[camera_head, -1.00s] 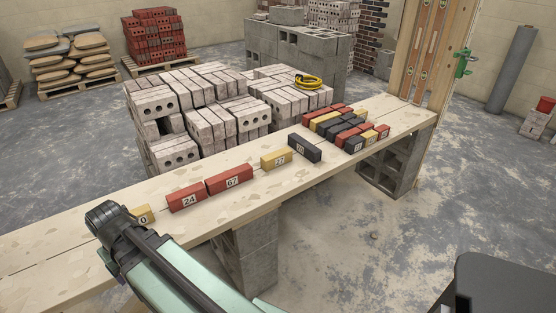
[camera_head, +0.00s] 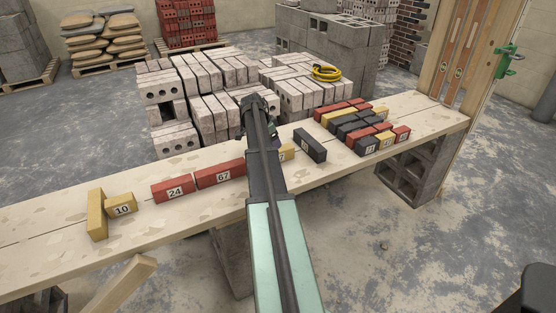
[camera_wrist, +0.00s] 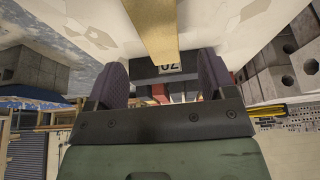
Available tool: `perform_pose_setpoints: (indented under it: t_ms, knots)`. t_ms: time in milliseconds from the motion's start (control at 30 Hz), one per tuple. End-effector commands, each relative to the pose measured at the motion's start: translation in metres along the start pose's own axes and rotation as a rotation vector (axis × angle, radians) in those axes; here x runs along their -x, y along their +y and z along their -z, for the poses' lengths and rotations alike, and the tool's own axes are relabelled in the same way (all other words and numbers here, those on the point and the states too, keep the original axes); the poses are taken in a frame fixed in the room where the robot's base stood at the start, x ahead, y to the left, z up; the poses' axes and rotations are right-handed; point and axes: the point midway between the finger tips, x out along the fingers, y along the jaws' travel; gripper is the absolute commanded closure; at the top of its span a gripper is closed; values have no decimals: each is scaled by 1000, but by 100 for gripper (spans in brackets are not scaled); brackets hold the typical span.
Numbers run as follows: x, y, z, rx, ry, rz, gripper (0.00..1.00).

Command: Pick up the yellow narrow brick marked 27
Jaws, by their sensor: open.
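The yellow narrow brick marked 27 (camera_head: 288,153) lies on the plank bench in the head view, mostly hidden behind my arm; only its right end and part of its label show. In the wrist view, a long yellow brick (camera_wrist: 154,25), likely the same one, runs in from the top edge toward the gap between the fingers. My gripper (camera_wrist: 162,63) is open, with a dark finger on each side and nothing clasped. In the head view my arm reaches over the bench and the fingers cannot be made out.
A black brick (camera_head: 310,145) lies just right of the yellow one; its label shows upside down in the wrist view (camera_wrist: 160,74). Red bricks 24 (camera_head: 173,188) and 67 (camera_head: 220,174) lie left. A cluster of bricks (camera_head: 352,127) is further right.

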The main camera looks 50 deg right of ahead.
Motion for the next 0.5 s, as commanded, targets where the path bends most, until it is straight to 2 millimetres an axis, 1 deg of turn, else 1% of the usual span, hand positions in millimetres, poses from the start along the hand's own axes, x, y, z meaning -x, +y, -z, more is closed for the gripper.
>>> perform_pose_setpoints:
  t_ms: [33,67,133,267,300,367,500]
  knots:
    - [-23,0,-4,-1,0,0,23]
    - [-28,0,-4,0,0,0,23]
    - [-35,0,-4,2,0,1,23]
    - [-33,0,-2,3,-1,1,23]
    - [-36,0,-2,3,-1,1,23]
    - [-47,0,-3,2,-1,1,23]
    - [-78,0,-5,1,-1,1,23]
